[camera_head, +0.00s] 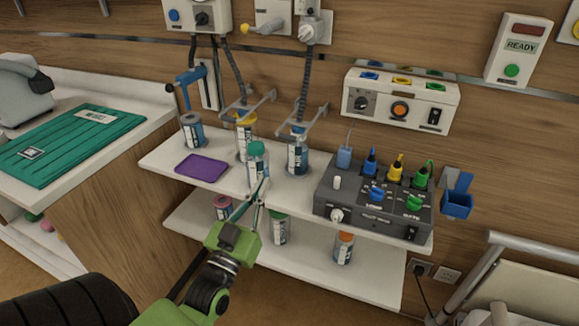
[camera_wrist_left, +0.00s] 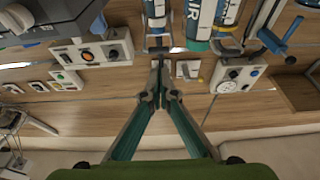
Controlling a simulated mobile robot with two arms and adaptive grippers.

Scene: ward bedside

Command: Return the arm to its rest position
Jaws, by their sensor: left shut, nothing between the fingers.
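My left gripper (camera_head: 264,186) is in front of the upper white shelf in the head view, its fingers pointing up and away. In the left wrist view its two teal and grey fingers (camera_wrist_left: 159,68) meet at the tips, with nothing between them. A bottle with a teal cap (camera_head: 257,160) shows just behind the fingertips; from the head view I cannot tell whether they touch it. My left arm (camera_head: 212,285) comes in from the lower left. My right gripper is not in view.
The upper shelf (camera_head: 165,159) holds bottles in brackets, a purple tray (camera_head: 202,168) and a grey control box (camera_head: 374,205). The lower shelf (camera_head: 195,222) holds several bottles. A teal board (camera_head: 70,148) lies on the left counter. A bed rail (camera_head: 475,275) stands at right.

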